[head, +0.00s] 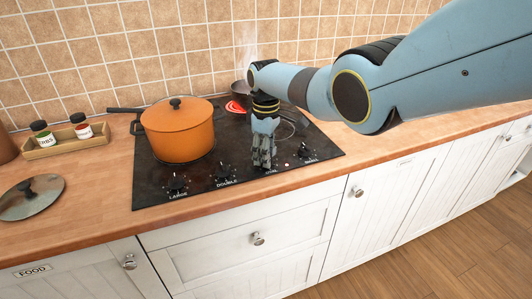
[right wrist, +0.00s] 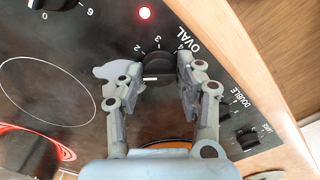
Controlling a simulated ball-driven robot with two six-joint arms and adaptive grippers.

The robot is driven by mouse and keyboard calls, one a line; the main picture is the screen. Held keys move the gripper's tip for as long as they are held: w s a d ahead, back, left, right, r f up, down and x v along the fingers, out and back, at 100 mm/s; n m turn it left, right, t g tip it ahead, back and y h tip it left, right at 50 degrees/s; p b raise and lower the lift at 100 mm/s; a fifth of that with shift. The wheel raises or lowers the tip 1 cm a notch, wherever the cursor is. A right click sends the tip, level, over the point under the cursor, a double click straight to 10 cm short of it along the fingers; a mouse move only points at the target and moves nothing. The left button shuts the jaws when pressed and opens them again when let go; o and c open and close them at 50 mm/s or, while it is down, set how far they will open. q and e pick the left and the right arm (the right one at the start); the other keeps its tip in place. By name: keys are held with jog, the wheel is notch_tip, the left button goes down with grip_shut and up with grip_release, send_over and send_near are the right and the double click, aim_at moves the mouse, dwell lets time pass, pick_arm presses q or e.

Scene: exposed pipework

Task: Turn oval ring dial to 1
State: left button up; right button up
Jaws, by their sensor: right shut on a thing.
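The oval dial (right wrist: 158,68) is a black round knob with a white mark, next to the word OVAL on the black hob (right wrist: 90,58). The numbers 2, 3 and 4 show around its edge; I cannot read its exact setting. My right gripper (right wrist: 161,72) has its two fingers on either side of the knob, shut on it. In the head view, my right gripper (head: 264,160) points down at the front of the hob and hides the knob. My left gripper is not in view.
The double dial (head: 222,171), large dial (head: 177,184) and small dial (head: 305,151) flank the gripper. An orange lidded pot (head: 178,130) stands left on the hob. A ring glows red (head: 235,107) behind, near a dark pan (head: 240,88). A red light (right wrist: 144,12) is lit.

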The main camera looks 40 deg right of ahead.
jog(key=shift+w+r, duration=0.1)
jog(key=o, duration=1.1)
jog(key=shift+o, duration=0.2)
notch_tip(320, 180, up, 12)
